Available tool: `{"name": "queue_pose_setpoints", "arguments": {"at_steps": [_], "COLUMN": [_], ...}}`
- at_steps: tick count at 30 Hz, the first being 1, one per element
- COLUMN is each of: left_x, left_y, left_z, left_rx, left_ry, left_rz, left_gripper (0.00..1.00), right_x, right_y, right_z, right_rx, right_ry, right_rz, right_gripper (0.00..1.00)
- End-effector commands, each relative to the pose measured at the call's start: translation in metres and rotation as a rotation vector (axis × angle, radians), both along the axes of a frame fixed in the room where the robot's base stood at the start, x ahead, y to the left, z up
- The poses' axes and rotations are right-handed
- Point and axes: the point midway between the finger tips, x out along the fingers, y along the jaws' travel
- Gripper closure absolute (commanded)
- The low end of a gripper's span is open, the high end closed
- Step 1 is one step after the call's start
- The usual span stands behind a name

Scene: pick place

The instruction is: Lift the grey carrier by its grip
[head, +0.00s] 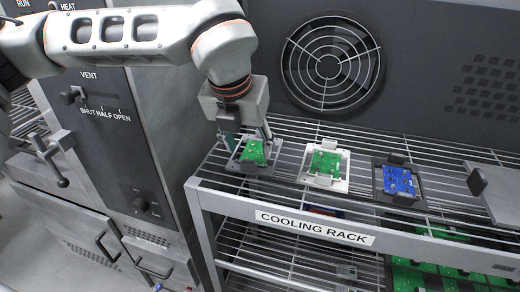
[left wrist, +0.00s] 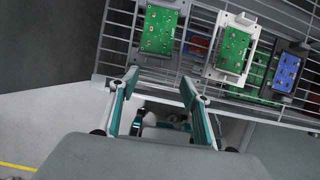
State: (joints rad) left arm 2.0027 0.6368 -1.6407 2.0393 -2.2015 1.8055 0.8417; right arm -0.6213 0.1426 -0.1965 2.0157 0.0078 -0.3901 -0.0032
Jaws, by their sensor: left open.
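A grey carrier (head: 252,171) with a green circuit board (head: 254,152) lies on the wire rack at the left end of the row. It also shows in the left wrist view (left wrist: 182,29), beyond the fingertips. My left gripper (head: 247,136) is open and points down over this carrier, partly covering its back edge in the head view. In the left wrist view nothing is between the fingers (left wrist: 158,84). The carrier's grip is hard to make out. My right gripper is not in view.
A white carrier (head: 310,180) with a green board and a dark carrier (head: 382,191) with a blue board lie to the right. A lighter grey plate (head: 507,182) with a dark grip is at far right. The rack's front rail (head: 235,203) and the fan wall (head: 420,60) bound the shelf.

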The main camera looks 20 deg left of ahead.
Motion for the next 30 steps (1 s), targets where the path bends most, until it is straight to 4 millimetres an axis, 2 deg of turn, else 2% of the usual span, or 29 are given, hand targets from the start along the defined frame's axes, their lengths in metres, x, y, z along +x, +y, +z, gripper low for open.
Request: {"name": "queue_pose_setpoints", "arguments": {"at_steps": [13, 21, 30], "left_x": [0.014, 0.026, 0.029], "left_y": [0.007, 0.013, 0.012], "left_z": [-0.03, -0.066, -0.071], "left_rx": [0.009, 0.008, 0.007], "left_ry": [-0.008, -0.006, -0.01], "left_rz": [0.013, 0.013, 0.012], "left_gripper": [0.53, 0.53, 0.53], "right_x": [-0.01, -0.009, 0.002], "right_y": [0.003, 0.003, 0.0], "right_z": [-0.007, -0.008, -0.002], "right_rx": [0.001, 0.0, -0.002], "right_ry": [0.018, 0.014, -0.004], "right_rz": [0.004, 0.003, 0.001], "right_gripper": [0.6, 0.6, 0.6]}}
